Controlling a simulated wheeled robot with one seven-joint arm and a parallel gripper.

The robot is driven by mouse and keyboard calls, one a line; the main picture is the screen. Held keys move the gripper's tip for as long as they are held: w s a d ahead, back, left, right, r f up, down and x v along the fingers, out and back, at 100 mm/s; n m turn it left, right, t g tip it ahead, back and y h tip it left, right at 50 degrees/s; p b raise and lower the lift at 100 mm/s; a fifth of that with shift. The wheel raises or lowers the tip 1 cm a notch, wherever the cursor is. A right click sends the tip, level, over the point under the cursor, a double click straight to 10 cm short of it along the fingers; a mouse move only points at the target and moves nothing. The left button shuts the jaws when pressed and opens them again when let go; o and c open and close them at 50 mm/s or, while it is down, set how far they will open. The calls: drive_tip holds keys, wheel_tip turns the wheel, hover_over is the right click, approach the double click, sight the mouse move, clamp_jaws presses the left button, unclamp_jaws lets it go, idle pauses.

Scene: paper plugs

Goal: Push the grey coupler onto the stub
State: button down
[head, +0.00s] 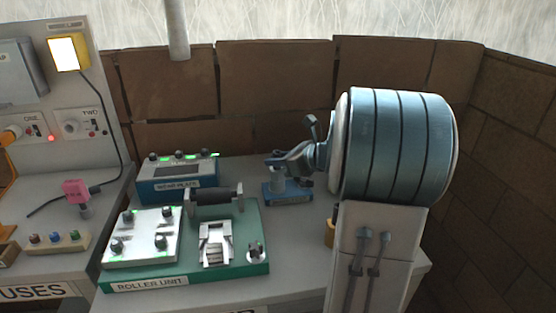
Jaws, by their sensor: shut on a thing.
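My gripper (279,162) reaches in from the right, over a small blue block (287,194) on the bench. It is shut on a small grey piece, which I take to be the grey coupler (278,172). The coupler looks roughly upright and sits over the left part of the blue block. The stub is not clearly visible; the coupler and gripper cover that spot. I cannot tell whether the coupler touches the stub or is around it.
A blue box (178,183) with knobs and green lights stands left of the block. In front is the green roller unit (190,281) with its black roller (214,197). A brick wall (270,82) lies behind.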

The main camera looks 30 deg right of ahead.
drive_tip(key=c, duration=1.2)
unclamp_jaws()
drive_tip(key=shift+c, duration=0.2)
drive_tip(key=v, duration=1.4)
drive_tip(key=v, duration=1.3)
drive_tip(key=shift+s+r+b, duration=0.15)
drive_tip(key=shift+s+b, duration=0.15)
drive_tip(key=shift+s, duration=0.05)
